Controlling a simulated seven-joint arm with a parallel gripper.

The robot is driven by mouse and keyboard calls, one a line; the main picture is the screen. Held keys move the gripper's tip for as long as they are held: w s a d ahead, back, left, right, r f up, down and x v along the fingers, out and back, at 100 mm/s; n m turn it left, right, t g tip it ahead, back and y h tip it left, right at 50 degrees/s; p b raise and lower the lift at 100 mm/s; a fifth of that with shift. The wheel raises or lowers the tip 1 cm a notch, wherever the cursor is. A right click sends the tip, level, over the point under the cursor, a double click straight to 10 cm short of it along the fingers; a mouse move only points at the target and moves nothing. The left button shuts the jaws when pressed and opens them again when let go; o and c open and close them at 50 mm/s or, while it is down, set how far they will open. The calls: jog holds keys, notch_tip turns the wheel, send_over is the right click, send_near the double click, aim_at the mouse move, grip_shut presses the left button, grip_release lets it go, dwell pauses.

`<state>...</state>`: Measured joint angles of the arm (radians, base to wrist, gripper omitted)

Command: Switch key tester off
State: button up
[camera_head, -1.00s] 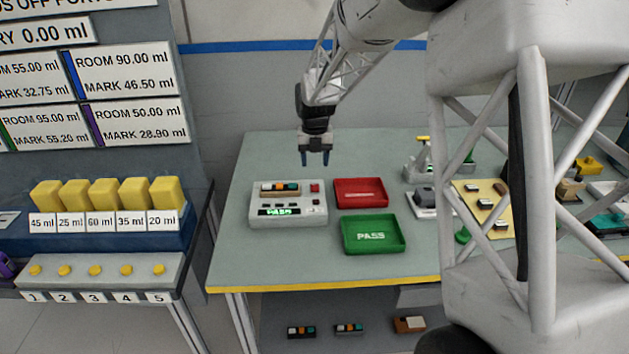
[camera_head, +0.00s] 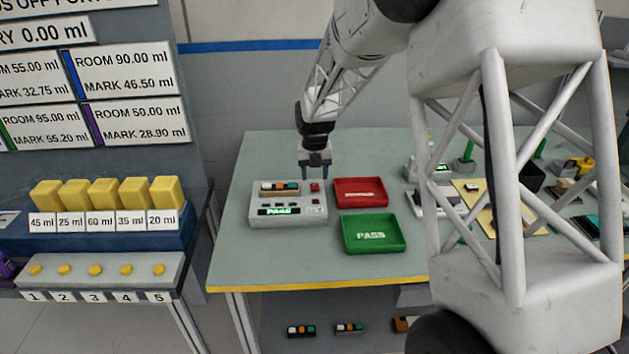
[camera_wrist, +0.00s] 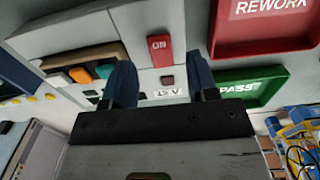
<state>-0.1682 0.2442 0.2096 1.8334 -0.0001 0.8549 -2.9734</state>
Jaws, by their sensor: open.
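The key tester (camera_head: 288,212) is a light grey box at the left of the green-grey table. A key module (camera_head: 279,187) with white, orange and teal keys sits on its top; it also shows in the wrist view (camera_wrist: 80,70). A green lit display (camera_head: 279,211) is on its front. The red switch (camera_head: 315,187) is at its upper right; in the wrist view the red switch (camera_wrist: 160,50) reads ON. My gripper (camera_head: 317,174) is open and empty above the tester's back right part. In the wrist view its blue fingertips (camera_wrist: 160,75) stand on either side of the switch, with the switch beyond them.
A red REWORK tray (camera_head: 361,192) and a green PASS tray (camera_head: 374,235) lie just right of the tester. A panel with yellow blocks (camera_head: 104,193) stands to the left. My arm covers part of the table's right side.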

aim_at(315, 187)
jog(key=shift+f, duration=1.45)
jog(key=c, duration=0.9)
jog(key=shift+s+t, duration=0.1)
jog(key=shift+t, duration=0.2)
jog(key=shift+s+r+t, duration=0.1)
jog(key=shift+s+t, duration=0.05)
jog(key=shift+t, duration=0.65)
jog(key=o, duration=0.9)
